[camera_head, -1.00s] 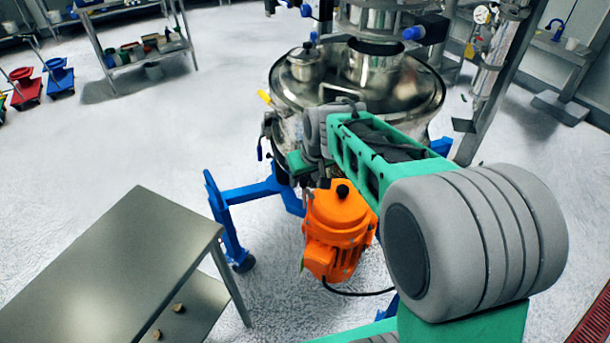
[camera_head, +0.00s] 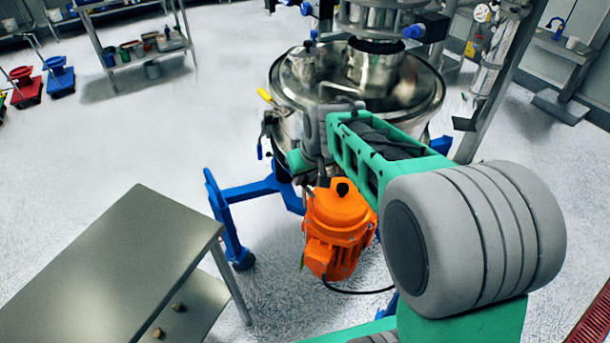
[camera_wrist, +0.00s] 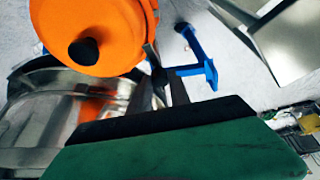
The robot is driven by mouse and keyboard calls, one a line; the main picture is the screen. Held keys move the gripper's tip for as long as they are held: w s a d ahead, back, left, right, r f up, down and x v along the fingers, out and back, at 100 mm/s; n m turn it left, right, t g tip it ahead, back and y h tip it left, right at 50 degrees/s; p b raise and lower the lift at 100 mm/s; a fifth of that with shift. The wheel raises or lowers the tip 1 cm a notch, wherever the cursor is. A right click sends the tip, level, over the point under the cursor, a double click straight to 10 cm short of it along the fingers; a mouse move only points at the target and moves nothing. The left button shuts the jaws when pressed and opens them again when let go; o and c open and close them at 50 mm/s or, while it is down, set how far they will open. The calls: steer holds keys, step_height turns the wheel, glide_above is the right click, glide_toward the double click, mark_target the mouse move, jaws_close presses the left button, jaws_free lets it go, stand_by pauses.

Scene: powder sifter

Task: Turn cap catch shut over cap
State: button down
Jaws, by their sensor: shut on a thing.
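The steel sifter (camera_head: 290,91) stands at the upper middle of the head view, with a round lid and a yellow-handled part (camera_head: 264,95) at its left rim. My gripper (camera_head: 299,162) is low at the sifter's near side, above the orange motor (camera_head: 335,215), partly hidden by my arm. In the wrist view, my green, black-padded finger (camera_wrist: 170,118) fills the bottom. A thin dark piece (camera_wrist: 176,90), apparently the cap catch, juts from behind the pad. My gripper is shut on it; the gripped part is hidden. The cap cannot be made out clearly.
The orange motor (camera_wrist: 85,30) and curved steel sifter wall (camera_wrist: 45,105) are close in the wrist view. Blue legs (camera_head: 245,195) spread below the sifter. A steel table (camera_head: 120,250) stands front left. Open floor (camera_head: 130,150) lies to the left.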

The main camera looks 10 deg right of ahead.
mark_target(313, 194)
steer(key=shift+w+d+f+n+y+b, duration=0.15)
steer(key=shift+n+y+b, duration=0.3)
steer(key=shift+n, duration=0.55)
steer(key=shift+r+n, duration=0.2)
steer(key=shift+n, duration=0.4)
steer(key=c, duration=1.2)
jaws_free()
steer(key=shift+g, duration=0.3)
steer(key=shift+c, duration=0.2)
steer(key=shift+r, duration=0.1)
steer(key=v, duration=0.7)
steer(key=shift+s+r+b, duration=0.25)
steer(key=shift+b, duration=0.15)
